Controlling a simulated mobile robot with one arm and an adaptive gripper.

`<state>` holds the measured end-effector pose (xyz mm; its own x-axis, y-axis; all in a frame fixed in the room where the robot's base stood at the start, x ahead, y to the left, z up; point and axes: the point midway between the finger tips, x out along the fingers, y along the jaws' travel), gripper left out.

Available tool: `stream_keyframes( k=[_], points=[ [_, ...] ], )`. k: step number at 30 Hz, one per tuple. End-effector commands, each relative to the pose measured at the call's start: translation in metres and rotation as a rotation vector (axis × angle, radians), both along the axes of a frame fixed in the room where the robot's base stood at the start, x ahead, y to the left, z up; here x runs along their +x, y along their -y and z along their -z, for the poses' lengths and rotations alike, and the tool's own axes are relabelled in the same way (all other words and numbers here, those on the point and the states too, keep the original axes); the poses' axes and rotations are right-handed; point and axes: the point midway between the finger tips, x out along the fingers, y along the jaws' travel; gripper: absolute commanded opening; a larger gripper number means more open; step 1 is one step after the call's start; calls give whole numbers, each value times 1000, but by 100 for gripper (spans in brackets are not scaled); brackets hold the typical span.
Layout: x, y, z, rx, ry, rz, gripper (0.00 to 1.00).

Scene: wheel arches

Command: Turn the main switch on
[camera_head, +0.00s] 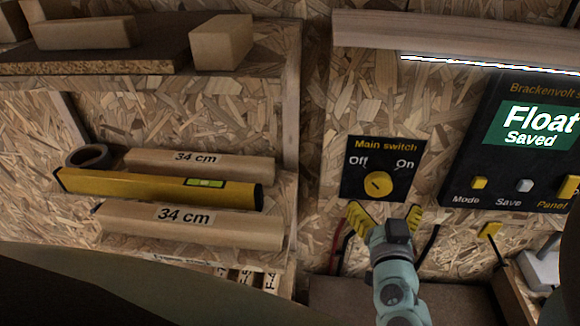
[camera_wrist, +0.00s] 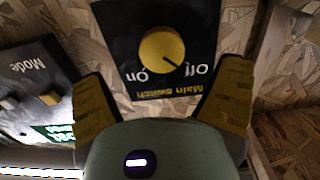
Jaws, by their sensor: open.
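The main switch is a black plate (camera_head: 353,180) on the chipboard wall with a round yellow knob (camera_head: 378,184) and the labels Off at left and On at right. In the wrist view the plate is upside down, and the dark mark on the knob (camera_wrist: 160,50) points toward Off. My gripper (camera_head: 386,208) is open and empty, with its yellow fingers just below the plate in the head view. In the wrist view my gripper (camera_wrist: 164,72) has its fingers spread on either side of the plate's lower part, with the knob between and beyond them. I see no contact with the knob.
Right of the switch is a black control panel (camera_head: 485,160) with a green screen reading "Float Saved" and several buttons. A wooden ledge (camera_head: 450,38) with a light strip lies above. At left, shelves hold a yellow spirit level (camera_head: 150,188) and wooden blocks. Cables hang below the switch.

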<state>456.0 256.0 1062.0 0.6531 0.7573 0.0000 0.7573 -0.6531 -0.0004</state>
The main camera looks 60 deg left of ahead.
Motion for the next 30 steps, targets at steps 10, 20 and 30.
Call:
stream_keyframes(
  k=[10,20,30],
  points=[
    [27,-38,-1,-2,1,-11,91],
    [38,-49,-1,0,1,-8,91],
    [38,-49,0,0,0,-8,79]
  ],
)
